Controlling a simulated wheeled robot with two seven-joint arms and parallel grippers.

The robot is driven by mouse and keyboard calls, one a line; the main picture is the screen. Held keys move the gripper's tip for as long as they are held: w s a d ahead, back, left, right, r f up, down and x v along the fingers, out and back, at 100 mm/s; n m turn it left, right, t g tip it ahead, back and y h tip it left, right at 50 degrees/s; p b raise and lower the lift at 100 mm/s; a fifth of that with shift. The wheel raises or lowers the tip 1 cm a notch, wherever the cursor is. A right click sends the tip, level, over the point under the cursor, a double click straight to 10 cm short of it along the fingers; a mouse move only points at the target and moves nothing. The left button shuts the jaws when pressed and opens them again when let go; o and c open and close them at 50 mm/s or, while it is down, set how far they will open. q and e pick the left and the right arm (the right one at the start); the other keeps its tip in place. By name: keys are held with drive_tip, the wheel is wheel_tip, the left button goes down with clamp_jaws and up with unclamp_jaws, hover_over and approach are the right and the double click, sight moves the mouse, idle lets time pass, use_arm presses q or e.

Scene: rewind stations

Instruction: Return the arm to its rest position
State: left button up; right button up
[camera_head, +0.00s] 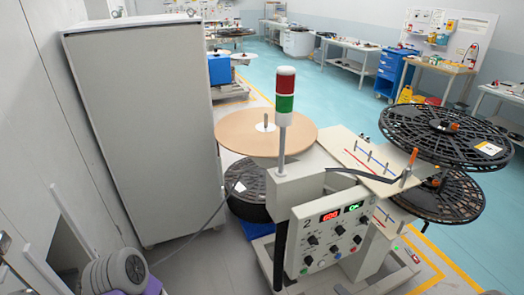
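Neither of my grippers can be made out in the head view. A grey, rounded, ribbed part with purple below it (118,272) shows at the lower left; it may be part of my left arm, but no fingertips show on it. The rewind station (325,235) stands ahead, with a control panel marked 2, a lit red and green display, knobs and buttons. A red, white and green signal tower (285,95) rises from it. A tan disc (265,132) lies at its back left, and a black perforated reel (420,128) is at its upper right.
A tall grey cabinet (140,130) stands at the left. A second black reel (455,200) sits under the upper right one. A thin dark cable or strip (220,207) runs from the station toward the lower left. Workbenches and a blue drawer unit (393,72) stand at the back.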

drive_tip(key=s+a+f+n+g, duration=0.55)
drive_tip(key=a+f, duration=0.25)
drive_tip(key=a, duration=0.2)
drive_tip(key=s+a+f+n+g, duration=0.1)
drive_tip(key=s+a+n+g, duration=0.1)
drive_tip(key=s, duration=0.4)
drive_tip(key=s+a+f+n+g+h, duration=0.1)
drive_tip(key=s+a+f+n+g, duration=0.1)
drive_tip(key=s+a+g, duration=0.2)
drive_tip(key=shift+s+a+g+b, duration=0.15)
drive_tip(key=shift+s+g+b, duration=0.35)
drive_tip(key=shift+s, duration=0.75)
drive_tip(key=shift+n, duration=0.25)
